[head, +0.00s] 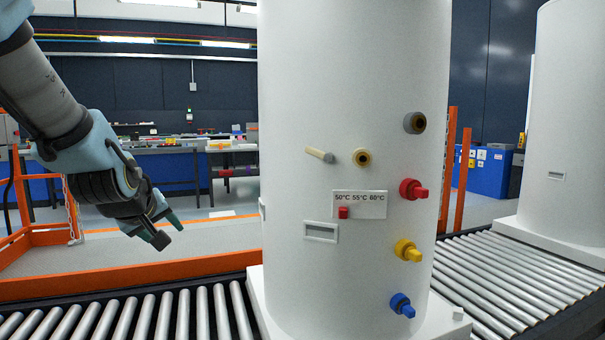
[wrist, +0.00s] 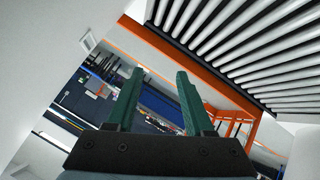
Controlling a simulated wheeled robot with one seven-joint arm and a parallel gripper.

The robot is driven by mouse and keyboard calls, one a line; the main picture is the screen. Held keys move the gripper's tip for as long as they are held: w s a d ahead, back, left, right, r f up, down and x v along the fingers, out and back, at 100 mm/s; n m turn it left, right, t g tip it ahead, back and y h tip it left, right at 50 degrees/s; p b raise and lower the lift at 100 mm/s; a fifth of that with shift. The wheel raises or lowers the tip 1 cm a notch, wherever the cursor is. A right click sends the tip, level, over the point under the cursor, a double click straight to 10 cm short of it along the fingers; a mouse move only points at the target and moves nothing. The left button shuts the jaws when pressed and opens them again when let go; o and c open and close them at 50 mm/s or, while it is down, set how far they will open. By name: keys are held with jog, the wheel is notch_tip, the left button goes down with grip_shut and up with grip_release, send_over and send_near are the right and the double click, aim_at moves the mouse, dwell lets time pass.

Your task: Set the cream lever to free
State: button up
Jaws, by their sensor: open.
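The cream lever (head: 318,154) is on the front of the white tank (head: 300,70), left of a brass-ringed port. It slants up to the left from a grey hub at its right end. My gripper (head: 164,230) hangs to the left of the tank, lower than the lever and apart from it, fingers pointing down and right. In the wrist view its two green fingers (wrist: 160,95) are spread open with nothing between them. The lever cannot be made out in the wrist view.
The tank also carries a temperature plate (head: 372,205) with a red slider, and red (head: 411,189), yellow (head: 407,250) and blue (head: 401,304) valves. It stands on a roller conveyor (head: 180,315). A second tank (head: 570,120) is at right. An orange frame (head: 35,240) is at left.

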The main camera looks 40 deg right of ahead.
jog(key=s+d+r+t+h+b, duration=0.1)
jog(key=s+d+r+h, duration=0.2)
jog(key=d, duration=0.5)
jog(key=s+d+r+h+b, duration=0.2)
jog(key=s+d+r+h, duration=0.15)
jog(key=d, duration=0.35)
jog(key=n+h+b, duration=0.2)
jog(key=h, duration=0.1)
send_near(312, 152)
jog(key=p+x, duration=0.2)
jog(key=x, duration=0.5)
jog(key=shift+d+p, duration=0.25)
jog(key=shift+p, duration=0.15)
jog(key=shift+w+d, duration=0.45)
jog(key=shift+d, duration=0.15)
grip_shut()
